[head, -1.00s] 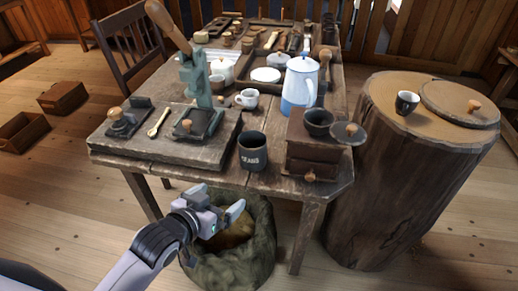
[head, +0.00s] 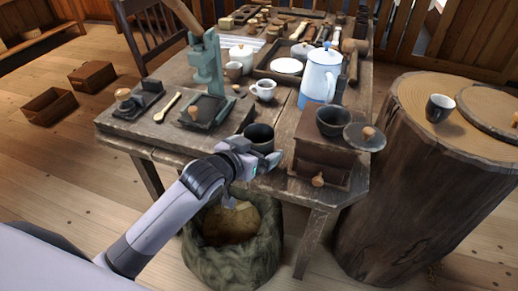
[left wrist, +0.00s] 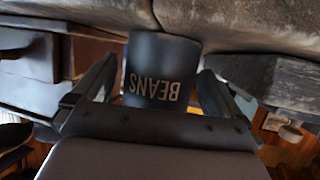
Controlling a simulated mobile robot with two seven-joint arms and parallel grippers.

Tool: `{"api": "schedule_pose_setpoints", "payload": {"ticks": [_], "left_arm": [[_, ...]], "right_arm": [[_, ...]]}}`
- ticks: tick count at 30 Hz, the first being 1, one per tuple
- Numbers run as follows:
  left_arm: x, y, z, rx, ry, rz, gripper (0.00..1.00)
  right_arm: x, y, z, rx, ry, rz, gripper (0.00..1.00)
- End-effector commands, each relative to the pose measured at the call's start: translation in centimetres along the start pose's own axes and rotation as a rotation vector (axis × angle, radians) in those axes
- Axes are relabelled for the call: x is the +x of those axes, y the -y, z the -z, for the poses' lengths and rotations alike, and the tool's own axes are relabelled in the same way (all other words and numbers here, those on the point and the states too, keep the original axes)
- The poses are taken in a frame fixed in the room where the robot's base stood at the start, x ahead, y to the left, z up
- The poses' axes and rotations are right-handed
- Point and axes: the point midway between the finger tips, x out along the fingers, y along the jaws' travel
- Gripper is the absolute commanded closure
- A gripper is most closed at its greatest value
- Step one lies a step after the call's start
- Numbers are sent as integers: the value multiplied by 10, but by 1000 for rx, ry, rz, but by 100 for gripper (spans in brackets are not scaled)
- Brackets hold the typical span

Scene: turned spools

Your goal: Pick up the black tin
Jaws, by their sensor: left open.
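The black tin (head: 259,134) stands upright at the front edge of the wooden table (head: 140,146), left of the coffee grinder. In the head view my left gripper (head: 256,163) is right in front of it and hides its lower part. In the left wrist view the tin (left wrist: 161,70) shows upside down with the lettering "BEANS". It sits between the two spread fingers of my left gripper (left wrist: 158,88), with a visible gap at least on the left side. The gripper is open. My right gripper is not in view.
The wooden grinder (head: 322,160) with its dark bowl stands close on the tin's right. A blue-white coffee pot (head: 320,76) and a white cup (head: 263,90) are behind. A green press (head: 207,65) stands left. An open sack (head: 232,240) is below the table edge.

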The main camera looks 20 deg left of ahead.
Motion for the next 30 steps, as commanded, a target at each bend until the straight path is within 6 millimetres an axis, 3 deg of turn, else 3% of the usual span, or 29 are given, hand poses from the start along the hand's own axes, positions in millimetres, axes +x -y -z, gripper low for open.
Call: {"api": "schedule_pose_setpoints", "payload": {"ticks": [4, 12, 13, 17, 18, 30], "left_arm": [[11, 0, 0, 0, 1, 0, 0], [13, 0, 0, 0, 0, 0, 0], [13, 0, 0, 0, 0, 0, 6], [13, 0, 0, 0, 1, 0, 49], [13, 0, 0, 0, 1, 0, 53], [10, 0, 8, 0, -3, 0, 53]], "right_arm": [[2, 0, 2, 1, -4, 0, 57], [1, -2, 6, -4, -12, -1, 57], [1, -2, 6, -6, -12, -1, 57], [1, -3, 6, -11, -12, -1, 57], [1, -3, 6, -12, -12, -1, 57], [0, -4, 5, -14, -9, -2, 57]]}}
